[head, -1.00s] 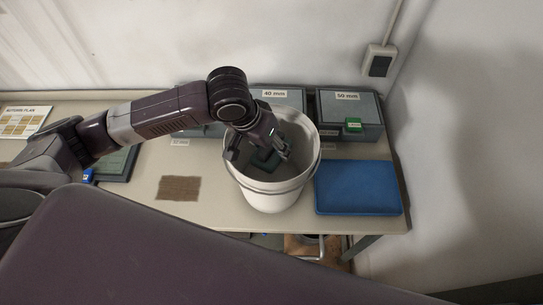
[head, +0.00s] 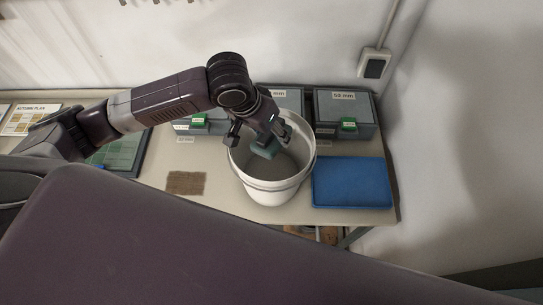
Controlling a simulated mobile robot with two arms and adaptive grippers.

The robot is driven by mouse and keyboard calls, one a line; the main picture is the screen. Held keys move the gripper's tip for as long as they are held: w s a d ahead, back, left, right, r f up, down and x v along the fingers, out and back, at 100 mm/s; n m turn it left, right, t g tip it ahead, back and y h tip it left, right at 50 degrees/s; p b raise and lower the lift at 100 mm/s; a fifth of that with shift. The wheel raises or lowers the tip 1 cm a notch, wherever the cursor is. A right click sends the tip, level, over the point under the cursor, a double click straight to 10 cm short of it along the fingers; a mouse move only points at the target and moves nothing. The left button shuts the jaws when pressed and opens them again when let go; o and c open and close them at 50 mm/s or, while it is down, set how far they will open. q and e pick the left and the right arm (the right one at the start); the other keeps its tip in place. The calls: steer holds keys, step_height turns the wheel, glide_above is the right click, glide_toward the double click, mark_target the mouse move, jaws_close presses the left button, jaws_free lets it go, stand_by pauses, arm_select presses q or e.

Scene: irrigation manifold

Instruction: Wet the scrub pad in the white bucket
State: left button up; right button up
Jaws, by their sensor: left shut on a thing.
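The white bucket (head: 278,196) stands upright on the table. My left gripper (head: 262,143) is over the bucket's mouth, pointing down. The bucket's inside looks grey; I cannot clearly make out a water surface. My right gripper does not show.
A blue mat (head: 351,182) lies right of the bucket, and a brown mat (head: 186,183) lies to its left. Grey boxes, one marked 50 mm (head: 343,113), stand behind. A green board (head: 122,153) lies further left. The wall is close on the right.

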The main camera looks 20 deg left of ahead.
arm_select(q)
steer(key=shift+r, duration=2.55)
steer(key=shift+r, duration=0.1)
steer(key=shift+r, duration=1.9)
steer(key=shift+s+f, duration=0.1)
